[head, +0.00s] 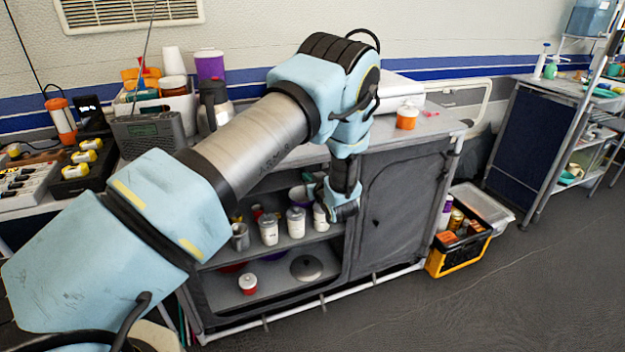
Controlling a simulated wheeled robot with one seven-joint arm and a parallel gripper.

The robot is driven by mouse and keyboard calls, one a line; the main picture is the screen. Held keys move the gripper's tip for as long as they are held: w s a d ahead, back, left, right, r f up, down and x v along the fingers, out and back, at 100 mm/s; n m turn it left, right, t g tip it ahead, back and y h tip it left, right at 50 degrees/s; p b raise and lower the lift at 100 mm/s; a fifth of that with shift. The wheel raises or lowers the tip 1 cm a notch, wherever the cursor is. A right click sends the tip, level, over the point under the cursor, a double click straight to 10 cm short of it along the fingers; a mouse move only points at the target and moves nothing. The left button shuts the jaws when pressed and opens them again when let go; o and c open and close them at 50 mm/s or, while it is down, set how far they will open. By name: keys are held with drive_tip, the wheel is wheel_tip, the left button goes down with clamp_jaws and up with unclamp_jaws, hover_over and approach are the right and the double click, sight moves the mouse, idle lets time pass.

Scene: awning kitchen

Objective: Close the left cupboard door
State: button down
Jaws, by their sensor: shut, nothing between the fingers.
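The grey cupboard (405,150) stands against the wall under a worktop. Its left side is open and shows two shelves with cans and jars (268,229) on them. I cannot clearly make out the left door; my arm covers much of that side. The right door (400,212) is shut. My arm reaches across from the lower left, over the worktop. My gripper (338,208) is shut and empty, pointing down in front of the cupboard near the divide between the open left side and the right door. I cannot tell whether it touches anything.
A black and yellow crate (458,246) of goods stands on the floor right of the cupboard. A radio (150,134), a flask and containers crowd the worktop's left. An orange-and-white tub (407,116) sits at its right. The floor in front right is clear.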

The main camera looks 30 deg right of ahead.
drive_tip(key=shift+w+f, duration=0.1)
idle(0.3)
wheel_tip(320, 180, down, 57)
drive_tip(key=b, duration=4)
drive_tip(key=shift+r+b, duration=0.2)
drive_tip(key=shift+b, duration=0.15)
